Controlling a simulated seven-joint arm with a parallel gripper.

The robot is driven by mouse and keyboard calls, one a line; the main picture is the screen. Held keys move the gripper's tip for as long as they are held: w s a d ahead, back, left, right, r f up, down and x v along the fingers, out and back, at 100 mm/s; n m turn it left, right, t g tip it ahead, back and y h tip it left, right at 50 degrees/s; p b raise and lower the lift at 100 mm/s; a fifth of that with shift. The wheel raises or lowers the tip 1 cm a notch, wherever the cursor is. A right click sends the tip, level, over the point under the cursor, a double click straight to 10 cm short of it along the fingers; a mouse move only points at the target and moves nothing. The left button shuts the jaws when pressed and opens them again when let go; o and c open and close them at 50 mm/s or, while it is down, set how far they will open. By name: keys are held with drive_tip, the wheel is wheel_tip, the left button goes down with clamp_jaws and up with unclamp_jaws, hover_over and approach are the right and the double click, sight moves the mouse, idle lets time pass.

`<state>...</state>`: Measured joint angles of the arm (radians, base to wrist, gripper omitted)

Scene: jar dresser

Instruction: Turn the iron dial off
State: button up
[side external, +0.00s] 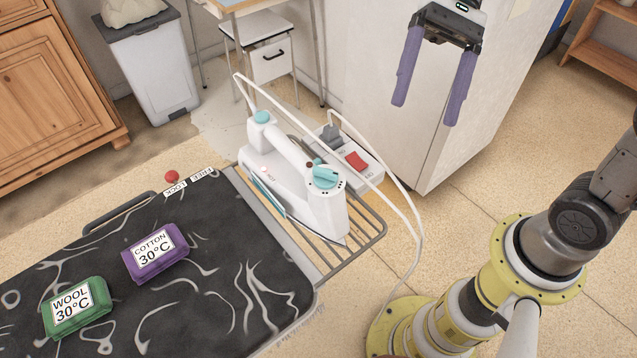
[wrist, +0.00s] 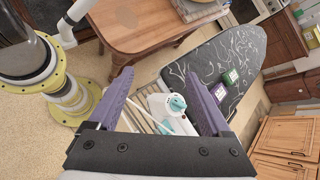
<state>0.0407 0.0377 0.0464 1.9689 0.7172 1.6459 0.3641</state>
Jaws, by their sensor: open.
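The white iron (side external: 300,183) stands on the wire rest at the end of the ironing board. Its teal dial (side external: 326,177) faces up at the front of the handle. The dial's setting is too small to read. My gripper (side external: 429,110) is open and empty, high above and to the right of the iron in the side view. In the wrist view my gripper (wrist: 165,92) has its purple fingers spread wide, with the iron (wrist: 160,108) and its teal dial (wrist: 177,103) showing between them, apart from both fingers.
A power strip with a red switch (side external: 357,161) sits behind the iron, and a white cord (side external: 400,205) loops from it. The ironing board (side external: 225,235) holds a purple cotton cloth (side external: 154,253) and a green wool cloth (side external: 77,307). A white cabinet (side external: 385,80) stands behind my gripper.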

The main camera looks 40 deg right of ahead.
sight(324, 176)
drive_tip(key=w+a+f+m+g+y, duration=0.1)
drive_tip(key=w+f+m+g+y, duration=0.45)
drive_tip(key=w+f, duration=0.85)
drive_tip(key=shift+t+y, duration=0.65)
drive_tip(key=shift+t, duration=0.1)
drive_tip(key=x, duration=0.4)
drive_tip(key=f+x, duration=0.1)
drive_tip(key=x, duration=0.9)
drive_tip(key=shift+s+d+f, duration=0.1)
drive_tip(key=shift+s+f, duration=0.1)
drive_tip(key=shift+s, duration=0.25)
clamp_jaws()
